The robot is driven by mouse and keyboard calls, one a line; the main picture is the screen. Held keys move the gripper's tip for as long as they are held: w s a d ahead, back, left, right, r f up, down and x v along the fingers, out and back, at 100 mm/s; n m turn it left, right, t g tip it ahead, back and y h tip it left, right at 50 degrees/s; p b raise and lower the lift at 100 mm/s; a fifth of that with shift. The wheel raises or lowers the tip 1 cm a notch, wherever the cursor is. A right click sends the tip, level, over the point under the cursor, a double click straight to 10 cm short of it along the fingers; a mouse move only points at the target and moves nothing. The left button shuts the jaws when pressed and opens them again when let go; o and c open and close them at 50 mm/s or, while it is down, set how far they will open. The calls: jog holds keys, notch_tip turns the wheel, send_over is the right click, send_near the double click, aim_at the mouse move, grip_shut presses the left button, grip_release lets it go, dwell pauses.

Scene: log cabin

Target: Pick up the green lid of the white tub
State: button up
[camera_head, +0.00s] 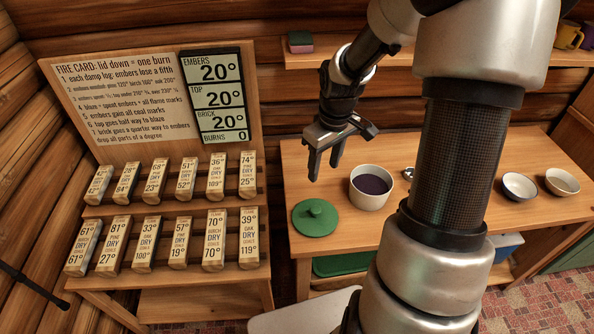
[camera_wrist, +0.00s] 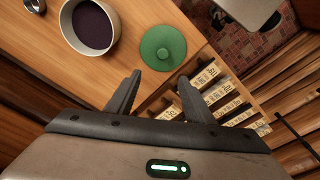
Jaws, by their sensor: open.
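The green lid (camera_head: 314,218) is round with a small knob on top. It lies flat on the wooden table (camera_head: 345,238) near its front left corner. The white tub (camera_head: 370,190) stands uncovered just right of the lid, with something dark purple inside. My gripper (camera_head: 325,178) is open and empty, pointing down above the table, behind the lid in the head view. In the wrist view my gripper (camera_wrist: 162,98) shows two spread fingers, with the lid (camera_wrist: 163,46) beyond the fingertips and the tub (camera_wrist: 90,26) to the upper left.
A board stand (camera_head: 155,70) with rows of labelled blocks (camera_head: 155,178) and a display is left of the table. Two bowls (camera_head: 519,187) (camera_head: 562,182) stand at the table's right. A small metal cup (camera_wrist: 34,5) is near the tub. A shelf (camera_head: 430,60) runs above.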

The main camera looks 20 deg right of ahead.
jog(key=b, duration=0.2)
send_over(316, 209)
jog(key=f, duration=1.2)
jog(key=shift+s, duration=0.25)
jog(key=shift+w+f, duration=0.1)
jog(key=shift+f, duration=2.9)
jog(key=shift+c, duration=0.2)
grip_shut()
